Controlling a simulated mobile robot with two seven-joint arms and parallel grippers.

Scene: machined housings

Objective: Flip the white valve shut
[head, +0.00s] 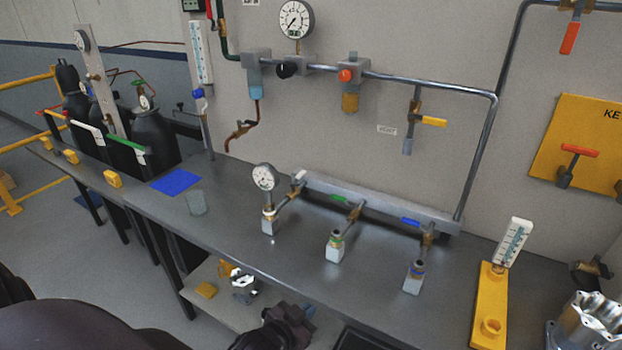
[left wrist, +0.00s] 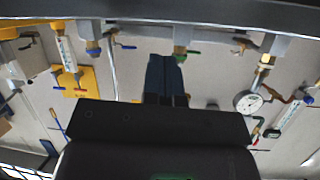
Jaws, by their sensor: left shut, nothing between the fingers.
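The white valve handle (head: 299,176) sits at the left end of the grey manifold (head: 375,202) on the bench, on the branch beside a round gauge (head: 264,177). Its lever looks short and seen partly end-on, so its exact angle is hard to tell. A green-handled valve (head: 338,198) and a blue-handled valve (head: 410,221) follow to the right. My left gripper (head: 306,312) is low at the bench's front edge, apart from the valves. In the left wrist view its fingers (left wrist: 166,78) are together and empty, below the green handle (left wrist: 187,53). My right gripper is not in view.
A yellow stand with a flow tube (head: 490,300) and a metal housing (head: 588,325) are at the right. A clear cup (head: 196,202) and blue mat (head: 177,181) lie left. Pipes with more valves run on the wall behind. The bench between cup and gauge is free.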

